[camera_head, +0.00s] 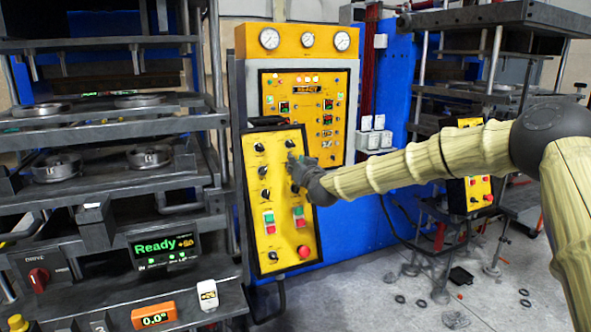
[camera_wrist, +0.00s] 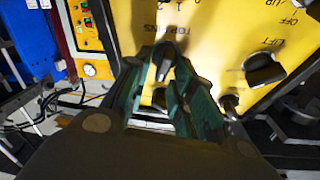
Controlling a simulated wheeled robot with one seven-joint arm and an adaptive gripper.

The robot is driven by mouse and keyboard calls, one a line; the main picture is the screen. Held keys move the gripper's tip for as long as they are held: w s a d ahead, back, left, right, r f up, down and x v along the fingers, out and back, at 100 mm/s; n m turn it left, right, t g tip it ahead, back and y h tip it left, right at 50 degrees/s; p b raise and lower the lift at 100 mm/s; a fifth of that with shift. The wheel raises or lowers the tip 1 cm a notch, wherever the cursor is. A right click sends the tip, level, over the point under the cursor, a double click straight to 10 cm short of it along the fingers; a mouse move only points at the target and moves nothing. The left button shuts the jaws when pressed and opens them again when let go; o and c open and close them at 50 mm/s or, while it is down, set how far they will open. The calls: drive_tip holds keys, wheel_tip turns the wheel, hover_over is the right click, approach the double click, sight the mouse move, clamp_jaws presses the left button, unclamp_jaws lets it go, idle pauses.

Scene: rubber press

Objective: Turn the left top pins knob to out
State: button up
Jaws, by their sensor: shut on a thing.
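The slanted yellow control panel (camera_head: 281,222) stands at the middle of the head view, with dark knobs in two columns. My gripper (camera_head: 297,160) is at the upper right part of this panel, its fingers against the panel face. In the wrist view the panel face (camera_wrist: 215,30) shows the label TOP PINS with numbers beside it. My gripper (camera_wrist: 170,72) has its green-sided fingers close around a dark knob (camera_wrist: 164,60) by that label and is shut on it. The fingers hide most of the knob, and its exact pointer setting cannot be told.
A neighbouring knob marked LIFT (camera_wrist: 264,70) sits to the right in the wrist view. Green and red buttons (camera_head: 299,216) and a red stop button (camera_head: 304,252) are lower on the panel. The press (camera_head: 110,130) stands at left. A gauge cabinet (camera_head: 304,70) is behind.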

drive_tip(key=m+h+b, duration=0.1)
drive_tip(key=m, duration=0.3)
drive_tip(key=shift+d+f, duration=0.1)
drive_tip(key=shift+d, duration=0.05)
drive_tip(key=shift+d+m+h+b, duration=0.1)
drive_tip(key=shift+m+h+b, duration=0.65)
drive_tip(key=shift+m, duration=1.05)
drive_tip(key=shift+h, duration=0.25)
drive_tip(key=o, duration=0.7)
drive_tip(key=s, duration=0.4)
drive_tip(key=s+d, duration=0.1)
drive_tip(key=s, duration=0.2)
drive_tip(key=s+d+r, duration=0.1)
drive_tip(key=s, duration=0.3)
drive_tip(key=shift+s+d, duration=0.15)
drive_tip(key=shift+s, duration=0.15)
